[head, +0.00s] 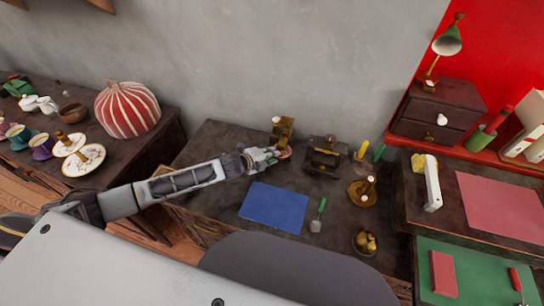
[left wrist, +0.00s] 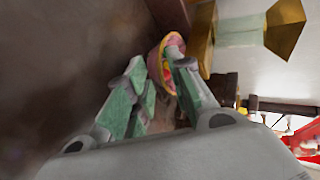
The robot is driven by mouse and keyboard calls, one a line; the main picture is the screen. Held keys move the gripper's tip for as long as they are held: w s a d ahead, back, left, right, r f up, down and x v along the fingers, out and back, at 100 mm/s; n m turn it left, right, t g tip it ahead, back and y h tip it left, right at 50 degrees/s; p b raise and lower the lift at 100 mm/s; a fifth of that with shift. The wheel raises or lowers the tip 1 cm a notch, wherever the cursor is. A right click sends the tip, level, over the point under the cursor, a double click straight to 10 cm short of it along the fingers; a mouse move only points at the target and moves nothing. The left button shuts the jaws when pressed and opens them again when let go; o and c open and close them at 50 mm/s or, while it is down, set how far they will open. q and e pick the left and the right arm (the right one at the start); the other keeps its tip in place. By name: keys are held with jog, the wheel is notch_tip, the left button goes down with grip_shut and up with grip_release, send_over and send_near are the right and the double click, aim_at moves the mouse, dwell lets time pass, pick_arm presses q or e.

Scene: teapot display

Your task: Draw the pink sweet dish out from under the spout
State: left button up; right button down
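The pink sweet dish (head: 286,153) is small and sits at the foot of a brass stand-like object (head: 283,129) on the dark table. The brass object (left wrist: 240,30) rises close beside the dish. I cannot make out the spout clearly. My right gripper is not in view.
A dark brass-trimmed box-like object (head: 323,157) stands right of the dish. A blue mat (head: 274,207) and a green-handled tool (head: 318,215) lie in front. A striped dome (head: 127,109) and cups stand on the left table. A brass piece (head: 362,191) stands at right.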

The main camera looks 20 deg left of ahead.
pick_arm(q)
jog(key=shift+w+d+f, duration=0.2)
jog(key=shift+w, duration=0.1)
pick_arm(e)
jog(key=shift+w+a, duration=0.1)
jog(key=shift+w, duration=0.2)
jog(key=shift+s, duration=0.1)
pick_arm(q)
grip_shut()
jog(key=shift+s, duration=0.15)
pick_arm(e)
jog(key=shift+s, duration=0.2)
